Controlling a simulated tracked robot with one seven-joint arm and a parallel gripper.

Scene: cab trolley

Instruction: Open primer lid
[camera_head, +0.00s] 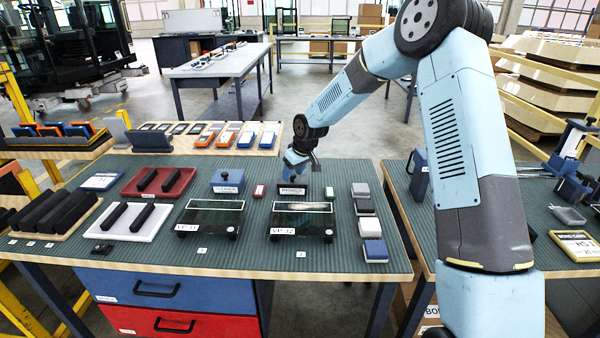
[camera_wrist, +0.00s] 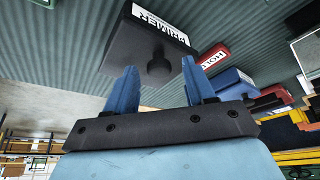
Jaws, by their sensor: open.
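The primer box (camera_head: 291,191) is dark with a white label on its front and sits at the back of the green ribbed mat. In the wrist view the primer box (camera_wrist: 140,45) shows upside down, with its lid facing me and a round dark knob (camera_wrist: 160,68) on the lid. My gripper (camera_head: 297,172) is above the box, pointing down. In the wrist view my gripper (camera_wrist: 160,82) is open, its two blue fingers apart with the knob between and beyond their tips. The fingers do not appear to touch the knob. The lid appears to be on the box.
A small red box (camera_head: 259,191) and a blue box (camera_head: 228,181) with a knob stand left of the primer. Two dark glass-topped trays (camera_head: 302,206) (camera_head: 211,205) lie in front. Several small blocks (camera_head: 364,208) line the right side. A small item (camera_head: 329,193) stands just right of the primer.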

